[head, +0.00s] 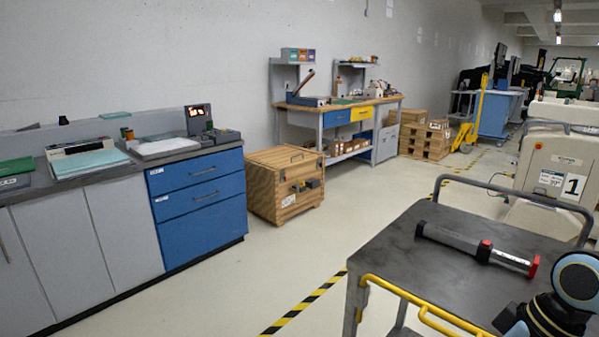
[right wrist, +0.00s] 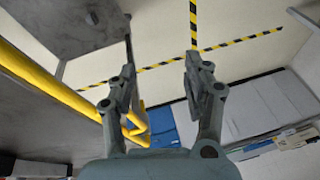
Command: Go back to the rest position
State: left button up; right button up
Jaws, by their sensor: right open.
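My right gripper (right wrist: 160,72) is open and empty in the right wrist view, its two fingers apart over the pale floor. A yellow rail (right wrist: 50,75) runs beside it on the left of that view. In the head view, part of my right arm shows at the lower right corner, over the cart's near edge; its gripper is not visible there. My left arm and gripper are in neither view.
A dark-topped cart (head: 398,256) with a yellow handrail (head: 420,306) stands at the right. A grey and black tool with red parts (head: 484,250) lies on it. Grey and blue cabinets (head: 200,200) line the left. The floor (head: 290,265) between is clear, with black-yellow tape.

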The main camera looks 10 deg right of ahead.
jog(key=s+f+m+b, duration=0.1)
jog(key=s+f, duration=0.3)
jog(key=f, duration=0.3)
jog(key=s+f+m+g+h+b, duration=0.1)
jog(key=s+f+m, duration=0.15)
jog(key=f, duration=0.55)
jog(key=s+f+m, duration=0.1)
jog(key=s+f, duration=0.4)
jog(key=f, duration=0.2)
jog(key=s+f+h+b, duration=0.1)
jog(key=s+f, duration=0.7)
jog(key=s, duration=0.3)
jog(key=s+a+f+h, duration=0.1)
jog(key=s+f+h, duration=0.1)
jog(key=s+f, duration=0.7)
jog(key=s, duration=0.2)
jog(key=shift+s+f+b, duration=0.2)
jog(key=shift+s+b, duration=0.2)
jog(key=shift+m, duration=0.25)
